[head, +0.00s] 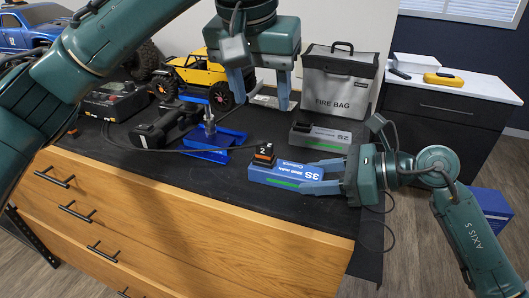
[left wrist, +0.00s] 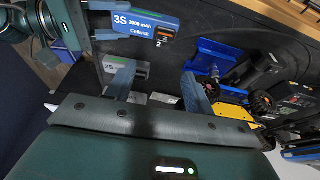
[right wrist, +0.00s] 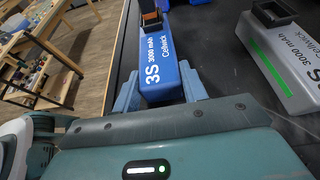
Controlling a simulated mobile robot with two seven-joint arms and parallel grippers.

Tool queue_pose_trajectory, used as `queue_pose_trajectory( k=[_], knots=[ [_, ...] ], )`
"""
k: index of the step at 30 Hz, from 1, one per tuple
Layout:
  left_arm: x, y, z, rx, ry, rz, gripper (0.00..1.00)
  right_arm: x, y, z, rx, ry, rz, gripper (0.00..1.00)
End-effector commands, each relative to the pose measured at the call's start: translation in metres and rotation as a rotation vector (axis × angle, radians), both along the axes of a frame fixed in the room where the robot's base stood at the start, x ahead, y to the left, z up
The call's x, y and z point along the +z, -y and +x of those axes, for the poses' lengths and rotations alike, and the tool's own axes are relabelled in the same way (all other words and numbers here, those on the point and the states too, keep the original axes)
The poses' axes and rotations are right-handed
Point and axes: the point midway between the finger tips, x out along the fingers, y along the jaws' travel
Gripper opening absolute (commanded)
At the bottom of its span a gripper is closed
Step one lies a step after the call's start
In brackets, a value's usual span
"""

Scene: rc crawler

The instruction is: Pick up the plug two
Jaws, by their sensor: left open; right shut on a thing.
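Plug two (head: 264,154) is a small black and orange block with a "2" label. It sits at the far end of a blue battery (head: 285,174) lying on the dark tabletop, and it also shows in the left wrist view (left wrist: 162,41). Its lower side is hidden. My right gripper (head: 323,175) is shut on the other end of the blue battery, one finger on each side; the right wrist view shows this too (right wrist: 160,88). My left gripper (head: 262,92) is open and empty, fingers down, above and behind the plug.
A grey battery (head: 320,137) lies behind the blue one. A blue stand (head: 207,146) with a metal tool is to the left, with cables. A fire bag (head: 340,80), a yellow crawler (head: 200,76) and a charger (head: 115,100) stand further back. The table's front edge is close.

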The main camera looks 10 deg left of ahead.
Motion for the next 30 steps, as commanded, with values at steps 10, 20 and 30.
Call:
queue_pose_trajectory(
  k=[10, 20, 30],
  knots=[
    [-0.052, 0.003, 0.015, 0.014, -0.003, 0.008, 0.53, 0.0, 0.0, 0.0, 0.0, 0.0, 0.0, 0.1],
    [-0.084, 0.0, 0.021, 0.012, -0.003, 0.009, 0.53, 0.0, 0.0, 0.0, 0.0, 0.0, 0.0, 0.1],
    [-0.114, 0.001, 0.029, 0.011, -0.001, 0.006, 0.53, 0.0, 0.0, 0.0, 0.0, 0.0, 0.0, 0.1]
  ],
)
